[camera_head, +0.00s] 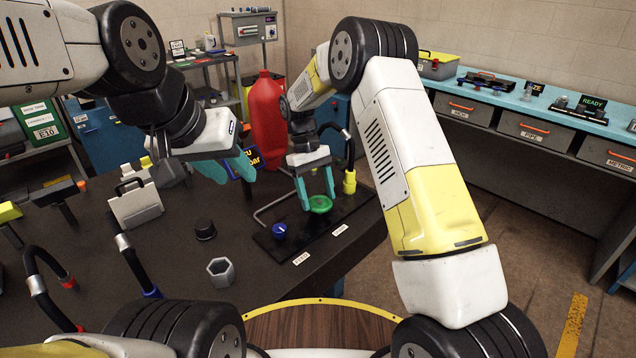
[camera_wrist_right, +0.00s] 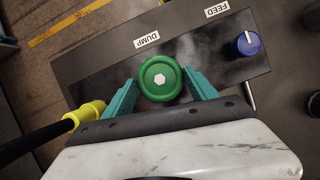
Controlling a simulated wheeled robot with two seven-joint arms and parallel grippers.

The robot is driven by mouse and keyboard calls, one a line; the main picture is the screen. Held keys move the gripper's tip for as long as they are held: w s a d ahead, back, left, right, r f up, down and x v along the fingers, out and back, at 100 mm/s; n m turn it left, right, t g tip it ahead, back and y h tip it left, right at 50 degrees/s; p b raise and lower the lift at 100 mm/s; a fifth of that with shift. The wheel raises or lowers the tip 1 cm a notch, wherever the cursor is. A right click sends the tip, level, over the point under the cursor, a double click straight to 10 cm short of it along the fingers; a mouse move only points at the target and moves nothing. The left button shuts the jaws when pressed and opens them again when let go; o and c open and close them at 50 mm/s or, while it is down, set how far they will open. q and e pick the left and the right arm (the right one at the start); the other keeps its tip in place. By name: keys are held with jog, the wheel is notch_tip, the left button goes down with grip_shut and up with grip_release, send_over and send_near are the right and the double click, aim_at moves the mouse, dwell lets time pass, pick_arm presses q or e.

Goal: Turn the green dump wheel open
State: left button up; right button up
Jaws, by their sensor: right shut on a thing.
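The green dump wheel (camera_head: 320,204) sits on a black panel (camera_head: 352,208) at the right end of the dark table. In the right wrist view the wheel (camera_wrist_right: 160,79) is round with a pale hexagonal centre, beside a DUMP label (camera_wrist_right: 147,40). My right gripper (camera_head: 317,200) reaches down over it, its teal fingers shut on the wheel's two sides. The wrist view shows the right gripper (camera_wrist_right: 160,88) with one finger on each side of the wheel. My left gripper (camera_head: 248,168) is above the table, left of the panel, with teal fingers apart and nothing visible between them.
A blue feed knob (camera_head: 279,231) is left of the wheel on the same panel. A yellow hose fitting (camera_head: 349,182) stands just behind right. A grey hex nut (camera_head: 221,271) and black cap (camera_head: 205,229) lie on the table. A red bottle (camera_head: 267,120) stands behind.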

jog(key=o, duration=1.4)
jog(key=shift+c, duration=0.2)
jog(key=v, duration=0.7)
jog(key=shift+r, duration=0.4)
jog(key=shift+w+a, duration=0.1)
